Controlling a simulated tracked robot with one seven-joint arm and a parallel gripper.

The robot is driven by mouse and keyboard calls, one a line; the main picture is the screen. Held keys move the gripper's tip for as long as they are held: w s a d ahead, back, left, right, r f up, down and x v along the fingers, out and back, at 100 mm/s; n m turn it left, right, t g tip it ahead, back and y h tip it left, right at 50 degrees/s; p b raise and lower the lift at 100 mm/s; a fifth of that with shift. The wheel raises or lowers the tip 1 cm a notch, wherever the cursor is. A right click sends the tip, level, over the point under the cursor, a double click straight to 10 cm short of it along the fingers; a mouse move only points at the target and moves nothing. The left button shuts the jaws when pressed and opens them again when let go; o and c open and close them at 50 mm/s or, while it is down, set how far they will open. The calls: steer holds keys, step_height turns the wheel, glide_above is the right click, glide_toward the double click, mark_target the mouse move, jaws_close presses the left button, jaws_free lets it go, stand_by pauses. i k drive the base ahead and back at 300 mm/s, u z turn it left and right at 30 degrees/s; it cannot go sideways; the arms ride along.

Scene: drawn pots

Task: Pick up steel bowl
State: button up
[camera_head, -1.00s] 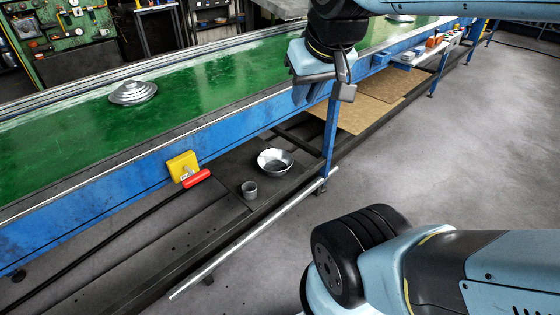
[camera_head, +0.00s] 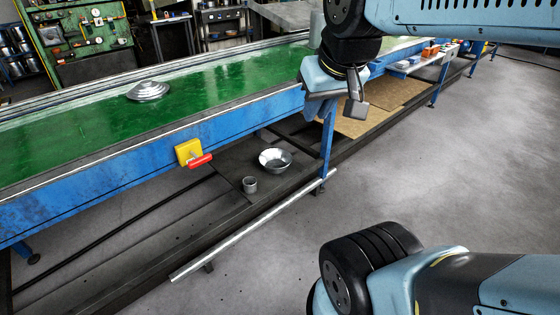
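A shiny steel bowl (camera_head: 275,161) sits upright, its open side up, on the dark low shelf (camera_head: 228,165) under the conveyor. My gripper (camera_head: 337,110) hangs at the conveyor's near edge, above and to the right of the bowl in the picture and well apart from it. Its fingers look spread, with nothing visible between them. A stepped, dome-like silver metal piece (camera_head: 148,91) lies on the green belt (camera_head: 210,85) at the left.
A small grey cup (camera_head: 250,184) stands just left of the bowl. A yellow box with a red handle (camera_head: 189,152) juts from the blue conveyor side. A blue leg (camera_head: 327,150) stands right of the bowl, and a metal rail (camera_head: 250,228) runs in front.

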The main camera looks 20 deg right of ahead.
mark_target(275, 160)
steer(key=u, duration=0.2)
steer(key=i, duration=0.85)
steer(key=z, duration=0.1)
